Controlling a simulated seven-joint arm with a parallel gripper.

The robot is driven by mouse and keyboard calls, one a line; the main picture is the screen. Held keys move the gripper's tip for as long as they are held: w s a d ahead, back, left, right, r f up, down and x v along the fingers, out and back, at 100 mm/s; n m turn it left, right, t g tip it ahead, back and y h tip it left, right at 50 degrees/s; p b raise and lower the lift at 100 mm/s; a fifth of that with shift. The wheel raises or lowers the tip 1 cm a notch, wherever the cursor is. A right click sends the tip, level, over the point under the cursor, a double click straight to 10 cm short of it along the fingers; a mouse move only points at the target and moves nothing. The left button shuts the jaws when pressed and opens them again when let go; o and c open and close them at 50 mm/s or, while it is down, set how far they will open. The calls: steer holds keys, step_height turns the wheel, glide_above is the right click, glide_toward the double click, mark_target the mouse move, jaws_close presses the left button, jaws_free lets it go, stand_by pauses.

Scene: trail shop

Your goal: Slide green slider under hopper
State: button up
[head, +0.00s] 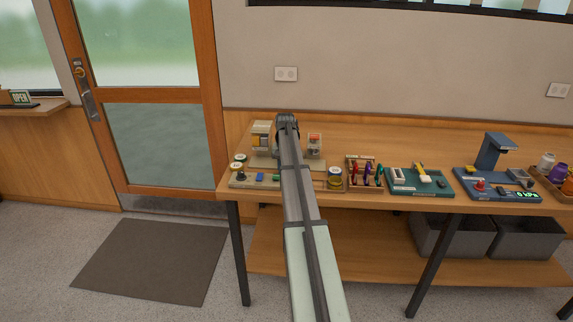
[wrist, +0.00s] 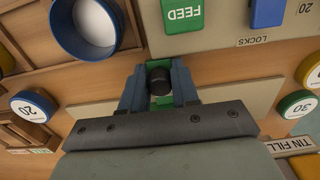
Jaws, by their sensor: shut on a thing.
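In the wrist view, the green slider (wrist: 160,65) shows as a green patch around an upright black knob (wrist: 159,83). My gripper (wrist: 160,88) has a blue-grey finger on each side of the knob and is shut on it. Most of the slider is hidden by the fingers and palm. In the head view, my gripper (head: 287,121) is over the back of the bench's left end, and my arm hides the slider. A blue-rimmed round opening with a white inside (wrist: 95,22) is at the upper left of the wrist view; I cannot tell whether it is the hopper.
A green FEED block (wrist: 182,14) and a blue block (wrist: 267,12) sit beside the LOCKS label. Round tins marked 20 (wrist: 33,106) and 30 (wrist: 297,106) flank my gripper. Right along the bench are a tool rack (head: 364,176), a green tray (head: 440,190) and a blue press (head: 490,155).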

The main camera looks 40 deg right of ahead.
steer(key=shift+w+a, duration=3.8)
steer(key=shift+w, duration=0.1)
steer(key=o, duration=0.8)
steer(key=shift+r, duration=0.2)
step_height(320, 180, up, 7)
steer(key=shift+s+f, duration=0.1)
steer(key=shift+f, duration=0.1)
